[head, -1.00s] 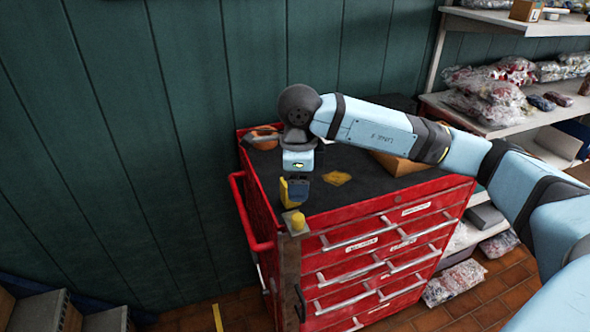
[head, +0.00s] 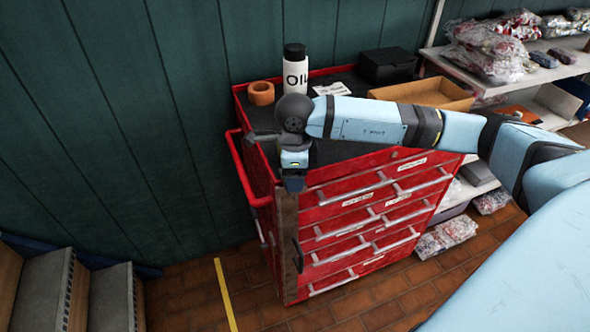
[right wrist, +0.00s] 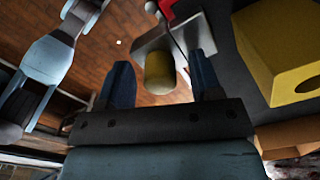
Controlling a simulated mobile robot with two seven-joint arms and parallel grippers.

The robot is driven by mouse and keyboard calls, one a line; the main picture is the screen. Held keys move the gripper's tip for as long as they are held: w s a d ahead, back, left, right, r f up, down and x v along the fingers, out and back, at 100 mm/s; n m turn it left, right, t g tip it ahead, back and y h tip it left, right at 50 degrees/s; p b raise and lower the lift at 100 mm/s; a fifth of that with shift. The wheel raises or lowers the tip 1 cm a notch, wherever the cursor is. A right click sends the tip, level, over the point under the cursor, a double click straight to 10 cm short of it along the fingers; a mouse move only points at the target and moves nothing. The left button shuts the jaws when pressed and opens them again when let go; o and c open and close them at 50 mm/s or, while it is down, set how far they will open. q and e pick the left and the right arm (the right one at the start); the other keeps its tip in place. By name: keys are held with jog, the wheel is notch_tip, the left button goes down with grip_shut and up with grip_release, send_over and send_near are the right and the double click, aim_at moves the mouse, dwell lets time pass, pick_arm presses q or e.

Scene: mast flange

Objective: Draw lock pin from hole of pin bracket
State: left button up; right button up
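The lock pin shows as a yellow cylinder (right wrist: 159,74) in the right wrist view, standing at a grey bracket plate (right wrist: 185,38). My right gripper (right wrist: 161,62) is open. Its two dark blue fingers are on either side of the yellow pin, with gaps visible on both sides. How deep the fingers reach along the pin is hard to tell. In the head view the right gripper (head: 293,184) points down at the front left corner of the red cabinet and hides the pin and bracket. The hole is hidden. My left gripper is not in view.
The red cabinet (head: 375,225) carries an oil bottle (head: 295,75), an orange ring (head: 261,93), a black box (head: 387,65) and an open cardboard box (head: 425,93). A yellow block with a hole (right wrist: 272,45) is close beside the right finger. Shelves stand at the right.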

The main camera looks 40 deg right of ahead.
jog(key=c, duration=1)
jog(key=shift+o, duration=0.2)
jog(key=shift+r+p, duration=2.05)
jog(key=shift+r, duration=2.7)
